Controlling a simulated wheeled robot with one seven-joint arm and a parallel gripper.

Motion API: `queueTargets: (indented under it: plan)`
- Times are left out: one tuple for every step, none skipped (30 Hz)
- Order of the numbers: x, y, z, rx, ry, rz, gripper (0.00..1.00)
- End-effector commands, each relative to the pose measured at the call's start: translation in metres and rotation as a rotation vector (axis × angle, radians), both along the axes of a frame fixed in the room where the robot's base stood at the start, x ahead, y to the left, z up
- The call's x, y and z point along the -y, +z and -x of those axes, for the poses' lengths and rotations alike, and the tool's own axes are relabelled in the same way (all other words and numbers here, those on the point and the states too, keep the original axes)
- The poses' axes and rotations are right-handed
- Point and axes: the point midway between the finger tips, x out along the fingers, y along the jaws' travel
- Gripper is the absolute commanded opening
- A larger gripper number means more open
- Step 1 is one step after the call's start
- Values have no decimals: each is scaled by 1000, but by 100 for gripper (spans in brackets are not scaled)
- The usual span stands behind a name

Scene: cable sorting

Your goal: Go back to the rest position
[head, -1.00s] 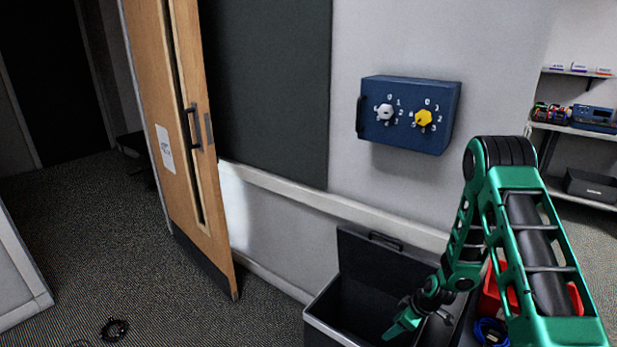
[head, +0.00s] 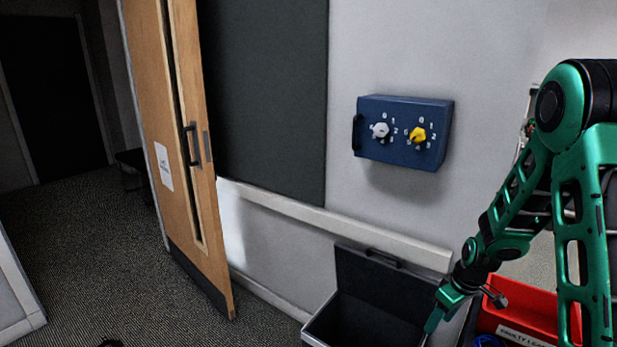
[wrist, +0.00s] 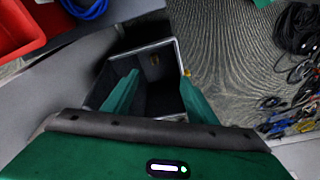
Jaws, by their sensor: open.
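My gripper (head: 436,316) is at the lower right of the head view, at the right side of the open dark box (head: 372,318). In the wrist view the two green fingers of my gripper (wrist: 158,95) are spread wide with nothing between them. The dark box (wrist: 152,58) lies beyond the fingers, and its inside looks empty where it shows. My green arm covers the right side of the head view.
A red bin (head: 525,312) with a white label stands right of the dark box, close to my arm. A blue cable (wrist: 88,8) and tangled cables (wrist: 300,30) show in the wrist view. A blue dial box (head: 402,132) hangs on the wall. A wooden door (head: 180,130) stands left.

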Motion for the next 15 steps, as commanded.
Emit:
queueTargets:
  plan:
    - [7, 19, 8, -4, -39, 10, 52]
    - [11, 28, 14, -9, -64, 14, 52]
    - [16, 40, 23, -19, -99, 21, 52]
    - [20, 49, 30, -26, -125, 25, 52]
    - [24, 58, 37, -32, -152, 29, 52]
    - [29, 69, 47, -41, -189, 36, 52]
    - [32, 78, 54, -46, -215, 38, 52]
    - [35, 86, 61, -53, -244, 42, 52]
    - [38, 96, 72, -62, -280, 45, 52]
    - [41, 104, 80, -66, -307, 48, 52]
    - [43, 112, 88, -72, -337, 50, 52]
    - [46, 121, 99, -79, -374, 53, 52]
    - [48, 128, 108, -86, -402, 54, 52]
    - [50, 135, 116, -91, -431, 56, 52]
    - [52, 144, 128, -98, -470, 57, 52]
